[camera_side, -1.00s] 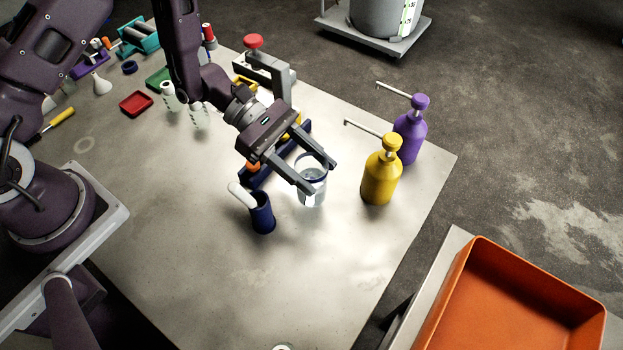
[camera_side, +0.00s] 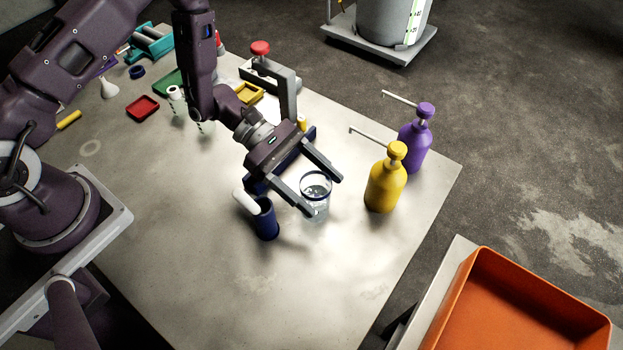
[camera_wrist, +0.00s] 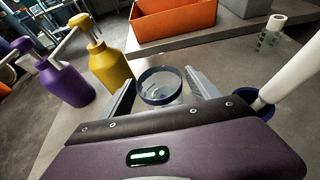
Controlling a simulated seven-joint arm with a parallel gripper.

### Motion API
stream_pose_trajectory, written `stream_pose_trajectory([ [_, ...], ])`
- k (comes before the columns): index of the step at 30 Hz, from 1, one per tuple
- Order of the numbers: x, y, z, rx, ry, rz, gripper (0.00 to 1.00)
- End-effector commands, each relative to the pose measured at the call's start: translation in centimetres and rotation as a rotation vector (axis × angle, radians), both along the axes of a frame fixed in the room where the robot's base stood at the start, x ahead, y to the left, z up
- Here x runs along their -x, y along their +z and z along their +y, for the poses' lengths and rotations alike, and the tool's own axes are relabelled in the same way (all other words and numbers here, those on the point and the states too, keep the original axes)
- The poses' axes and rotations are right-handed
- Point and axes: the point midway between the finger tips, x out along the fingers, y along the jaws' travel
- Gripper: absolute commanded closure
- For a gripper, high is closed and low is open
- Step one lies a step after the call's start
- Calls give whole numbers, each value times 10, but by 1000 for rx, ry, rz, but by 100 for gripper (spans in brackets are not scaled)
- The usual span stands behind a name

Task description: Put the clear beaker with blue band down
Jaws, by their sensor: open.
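The clear beaker with a blue band (camera_side: 315,196) stands upright on the grey table, and its dark blue rim shows at the top. In the wrist view the beaker (camera_wrist: 160,88) is between the two fingers, with some clear space beside it. My gripper (camera_side: 324,196) is open, with one finger on each side of the beaker. The gripper also shows in the wrist view (camera_wrist: 163,92). In the side view the near finger overlaps part of the beaker's wall.
A dark blue cup (camera_side: 265,220) with a white handle in it stands close to the gripper's left. A yellow pump bottle (camera_side: 385,186) and a purple one (camera_side: 414,145) stand to the right. An orange bin (camera_side: 540,320) is at lower right. The table's front is clear.

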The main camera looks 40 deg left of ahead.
Motion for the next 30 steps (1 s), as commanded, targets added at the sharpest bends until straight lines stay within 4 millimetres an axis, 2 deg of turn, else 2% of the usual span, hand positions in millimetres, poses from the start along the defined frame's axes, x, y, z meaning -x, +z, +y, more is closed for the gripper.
stream_pose_trajectory([
  [2,-1,4,5,0,3,-1,30],
  [12,-1,34,79,-1,5,-3,30],
  [17,-1,45,104,0,3,-2,30],
  [24,0,49,111,-1,-3,-3,30],
  [26,1,58,110,-10,-30,-29,30],
  [29,11,97,103,-60,-164,-154,30],
  [30,21,118,100,-97,-248,-228,30],
])
